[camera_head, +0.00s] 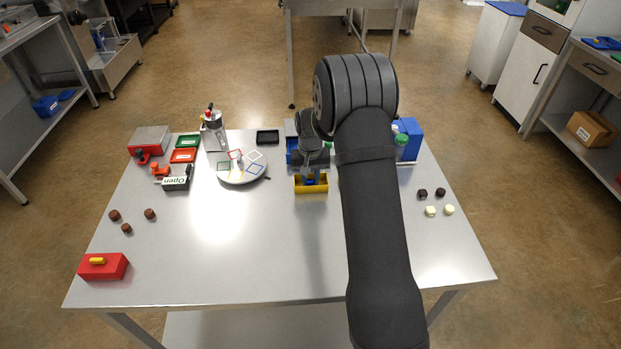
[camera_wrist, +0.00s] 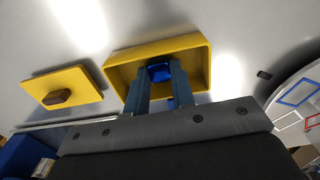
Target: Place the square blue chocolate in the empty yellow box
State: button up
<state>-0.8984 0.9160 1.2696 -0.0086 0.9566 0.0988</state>
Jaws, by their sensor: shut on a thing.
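The yellow box (camera_head: 311,189) stands open on the table, just in front of my arm's wrist. It also shows in the wrist view (camera_wrist: 201,50), with its lid off. My gripper (camera_wrist: 160,83) reaches into the box opening from above, its two dark blue fingers shut on the square blue chocolate (camera_wrist: 159,72). The chocolate is inside the box's outline; I cannot tell whether it touches the floor. In the head view my gripper (camera_head: 311,178) is small and partly merges with the blue piece. The yellow lid (camera_wrist: 78,90) with a brown handle lies beside the box in the wrist view.
A round plate (camera_head: 243,167) with coloured square frames is left of the box. Brown chocolates (camera_head: 126,228) and a red box (camera_head: 103,266) lie at left. Dark and white chocolates (camera_head: 431,211) lie at right. The front middle of the table is clear.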

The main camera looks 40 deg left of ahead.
aim_at(311, 182)
jog(key=shift+f, duration=0.1)
jog(key=o, duration=0.9)
notch_tip(311, 182, up, 12)
jog(key=shift+r, duration=0.15)
notch_tip(311, 182, down, 12)
jog(key=shift+r, duration=1.75)
jog(key=shift+f, duration=0.1)
